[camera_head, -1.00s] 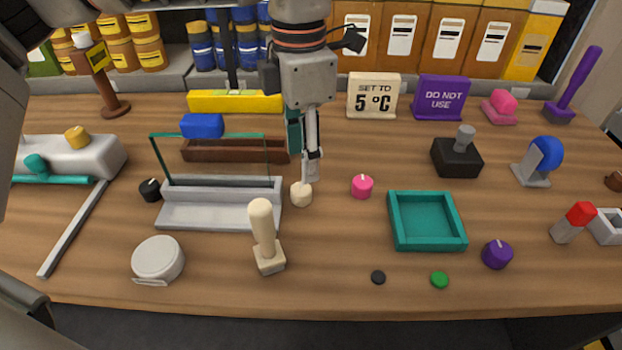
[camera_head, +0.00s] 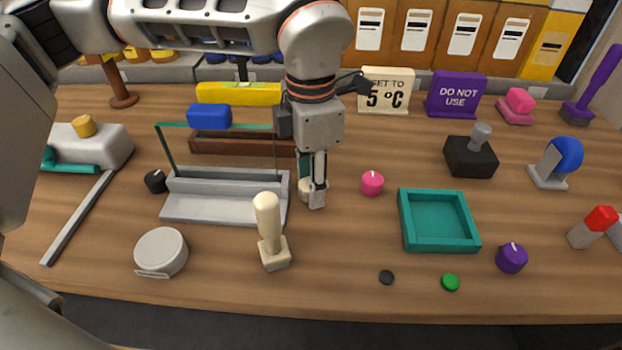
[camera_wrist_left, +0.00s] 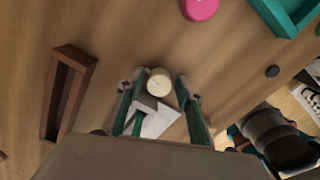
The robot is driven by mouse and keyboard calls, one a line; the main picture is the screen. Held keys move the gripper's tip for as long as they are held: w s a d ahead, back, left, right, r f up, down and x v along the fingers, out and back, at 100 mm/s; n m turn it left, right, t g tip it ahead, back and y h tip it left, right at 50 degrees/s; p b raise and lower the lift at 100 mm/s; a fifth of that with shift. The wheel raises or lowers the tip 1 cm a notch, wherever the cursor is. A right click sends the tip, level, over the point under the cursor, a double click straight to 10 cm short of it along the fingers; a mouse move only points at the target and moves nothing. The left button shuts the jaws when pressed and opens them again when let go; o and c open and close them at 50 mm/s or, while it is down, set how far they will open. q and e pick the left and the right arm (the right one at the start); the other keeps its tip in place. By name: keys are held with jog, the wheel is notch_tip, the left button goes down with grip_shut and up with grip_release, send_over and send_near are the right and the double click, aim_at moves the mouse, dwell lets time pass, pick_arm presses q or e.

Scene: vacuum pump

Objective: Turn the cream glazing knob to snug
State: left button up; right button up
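The cream glazing knob (camera_head: 306,188) stands on the table to the right of the grey channel. It is partly hidden behind my left gripper's fingers in the head view. My left gripper (camera_head: 315,192) points down over it, with its fingertips at about the knob's height. In the left wrist view the knob's round top (camera_wrist_left: 159,82) lies between the two spread fingers (camera_wrist_left: 158,92), with a gap visible on each side. The fingers look open. I cannot make out the knob's setting marks.
The grey channel (camera_head: 225,207) with a green frame is close at left. A cream-handled stamp (camera_head: 267,222) stands in front. A pink knob (camera_head: 372,183) and teal tray (camera_head: 437,249) are to the right. A brown trough (camera_head: 240,145) lies behind.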

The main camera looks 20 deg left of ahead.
pick_arm(q)
jog(key=c, duration=0.7)
jog(key=shift+o, duration=0.2)
pick_arm(e)
jog(key=shift+w+r, duration=0.1)
